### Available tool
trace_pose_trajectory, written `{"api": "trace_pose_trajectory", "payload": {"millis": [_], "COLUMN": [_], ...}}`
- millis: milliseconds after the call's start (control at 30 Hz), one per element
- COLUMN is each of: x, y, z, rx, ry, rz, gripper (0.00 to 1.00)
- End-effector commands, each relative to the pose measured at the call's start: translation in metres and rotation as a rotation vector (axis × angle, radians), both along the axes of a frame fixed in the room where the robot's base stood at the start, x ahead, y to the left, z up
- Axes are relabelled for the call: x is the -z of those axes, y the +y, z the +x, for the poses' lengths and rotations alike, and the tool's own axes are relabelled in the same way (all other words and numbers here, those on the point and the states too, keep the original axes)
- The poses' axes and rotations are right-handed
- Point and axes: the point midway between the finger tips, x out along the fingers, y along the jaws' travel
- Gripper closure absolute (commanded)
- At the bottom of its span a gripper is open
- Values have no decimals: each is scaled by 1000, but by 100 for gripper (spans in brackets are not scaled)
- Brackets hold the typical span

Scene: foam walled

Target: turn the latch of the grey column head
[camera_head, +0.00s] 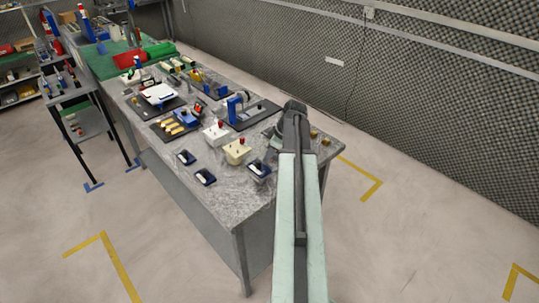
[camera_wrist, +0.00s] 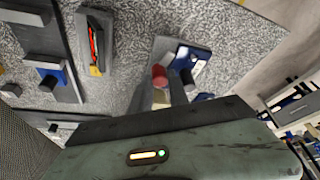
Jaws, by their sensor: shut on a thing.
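In the head view my gripper (camera_head: 292,112) is over the right end of the speckled table and largely covers what is under it. A grey rounded piece (camera_head: 275,142), which looks like the column head, shows just left of it. In the wrist view my gripper (camera_wrist: 160,78) has its two grey fingers close around a small red-tipped piece with a cream part, which I take for the latch (camera_wrist: 160,76). The fingers are shut on it. The arm and fingers hide most of the column head, and the latch's angle cannot be told.
Small brass pieces (camera_head: 314,133) are close on the right. The foam wall (camera_head: 440,110) rises beyond the table. Floor is clear at the right.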

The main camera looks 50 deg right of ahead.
Motion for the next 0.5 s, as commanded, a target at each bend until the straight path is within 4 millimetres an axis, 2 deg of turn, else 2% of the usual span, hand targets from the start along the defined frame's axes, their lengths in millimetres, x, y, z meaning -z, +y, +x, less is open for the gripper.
{"api": "trace_pose_trajectory", "payload": {"millis": [500], "x": [0], "y": [5], "z": [-1], "rx": [489], "ry": [0], "rz": [-1], "gripper": [100]}}
